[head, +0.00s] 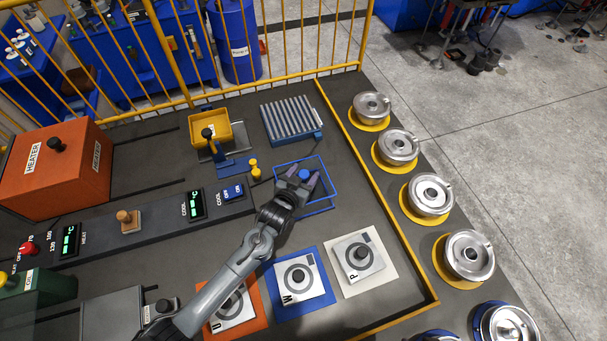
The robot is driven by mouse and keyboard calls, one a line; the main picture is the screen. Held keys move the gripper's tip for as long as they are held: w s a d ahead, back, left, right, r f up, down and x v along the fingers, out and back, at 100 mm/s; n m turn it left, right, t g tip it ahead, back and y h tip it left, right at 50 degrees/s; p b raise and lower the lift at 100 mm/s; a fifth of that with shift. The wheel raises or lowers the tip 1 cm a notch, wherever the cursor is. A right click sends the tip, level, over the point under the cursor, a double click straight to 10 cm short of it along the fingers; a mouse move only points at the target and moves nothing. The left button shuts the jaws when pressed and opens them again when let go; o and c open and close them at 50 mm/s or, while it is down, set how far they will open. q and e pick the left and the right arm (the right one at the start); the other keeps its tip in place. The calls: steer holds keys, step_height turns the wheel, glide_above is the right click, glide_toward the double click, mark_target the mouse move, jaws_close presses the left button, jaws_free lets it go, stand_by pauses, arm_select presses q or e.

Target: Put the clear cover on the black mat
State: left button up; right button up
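The gripper hides part of the cover. I cannot make out a separate black mat against the dark table. My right gripper is not in view.
Lettered plates lie in front on an orange mat (259,299), a blue mat (323,266) and a pale mat (388,278). A ribbed grey rack (290,118) and a yellow tray (213,130) stand behind. A yellow edge strip (384,197) and several metal pots line the right.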

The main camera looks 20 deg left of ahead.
arm_select(q)
steer(key=shift+r, duration=0.1)
steer(key=shift+s+r, duration=0.2)
steer(key=shift+s, duration=0.3)
steer(key=s+a+r+m+g+p, duration=0.1)
steer(key=s+g, duration=1)
steer(key=s, duration=2.2)
step_height(320, 180, up, 2)
steer(key=shift+s+a+r+y+p, duration=0.15)
steer(key=shift+a+y+p, duration=0.2)
steer(key=shift+a, duration=0.9)
